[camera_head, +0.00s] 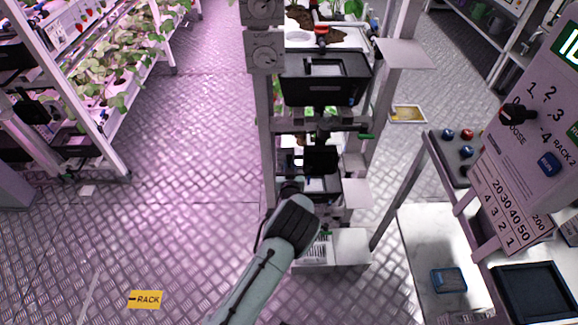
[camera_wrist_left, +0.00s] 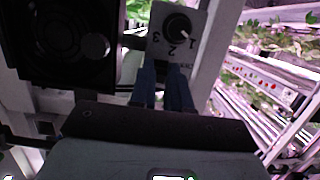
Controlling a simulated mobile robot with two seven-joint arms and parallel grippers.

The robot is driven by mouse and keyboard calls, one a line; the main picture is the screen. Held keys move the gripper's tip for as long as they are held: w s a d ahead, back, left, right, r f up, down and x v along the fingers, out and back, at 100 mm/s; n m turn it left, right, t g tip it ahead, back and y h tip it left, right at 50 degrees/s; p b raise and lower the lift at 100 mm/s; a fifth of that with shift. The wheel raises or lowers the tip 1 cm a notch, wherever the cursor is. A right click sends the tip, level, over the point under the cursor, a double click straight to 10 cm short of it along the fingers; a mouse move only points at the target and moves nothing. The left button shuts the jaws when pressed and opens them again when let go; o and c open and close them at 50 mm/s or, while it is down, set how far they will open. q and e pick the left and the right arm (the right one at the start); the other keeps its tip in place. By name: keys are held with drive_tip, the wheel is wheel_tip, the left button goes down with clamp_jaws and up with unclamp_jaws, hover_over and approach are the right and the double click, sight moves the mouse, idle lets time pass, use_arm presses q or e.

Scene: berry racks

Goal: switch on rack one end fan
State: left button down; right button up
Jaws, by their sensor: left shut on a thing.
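A pale switch box with a black round knob (camera_wrist_left: 178,26) and the numbers 1, 2 and 3 shows in the left wrist view. A pale mark on the knob points towards the 1. A black fan-like housing (camera_wrist_left: 60,45) is left of it. My left gripper (camera_wrist_left: 162,72) has its two blue fingers at the box's lower edge, below the knob. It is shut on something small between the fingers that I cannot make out. In the head view my left gripper (camera_head: 291,188) is low at the rack end, its fingertips mostly hidden. My right gripper is not in view.
Two dial plates, including the lower one (camera_head: 265,52), are on the rack post. A black tray (camera_head: 325,88) sits above my gripper. A control panel (camera_head: 540,120) stands at the right.

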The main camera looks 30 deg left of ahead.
sight(289, 160)
use_arm(q)
drive_tip(key=shift+r+g+h+p, duration=0.3)
drive_tip(key=shift+r+g+p, duration=0.15)
drive_tip(key=shift+r, duration=0.1)
drive_tip(key=r+g+h+p, duration=0.1)
drive_tip(key=p, duration=0.1)
drive_tip(key=g+p, duration=0.2)
drive_tip(key=p, duration=0.1)
drive_tip(key=shift+w+r+h, duration=0.25)
drive_tip(key=shift+r+h, duration=0.15)
drive_tip(key=g+p, duration=0.1)
drive_tip(key=p, duration=0.1)
drive_tip(key=g+h+p, duration=0.1)
drive_tip(key=p, duration=0.2)
drive_tip(key=w+r+g+h+p, duration=0.1)
drive_tip(key=p, duration=0.2)
drive_tip(key=shift+a, duration=0.3)
drive_tip(key=shift+s+g+p, duration=0.1)
drive_tip(key=shift+g+p, duration=0.25)
drive_tip(key=shift+p, duration=0.1)
drive_tip(key=shift+f, duration=0.1)
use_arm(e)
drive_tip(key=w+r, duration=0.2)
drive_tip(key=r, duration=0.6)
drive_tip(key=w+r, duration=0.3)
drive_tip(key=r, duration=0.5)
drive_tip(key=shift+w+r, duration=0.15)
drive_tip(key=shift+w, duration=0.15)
use_arm(q)
drive_tip(key=shift+s, duration=0.1)
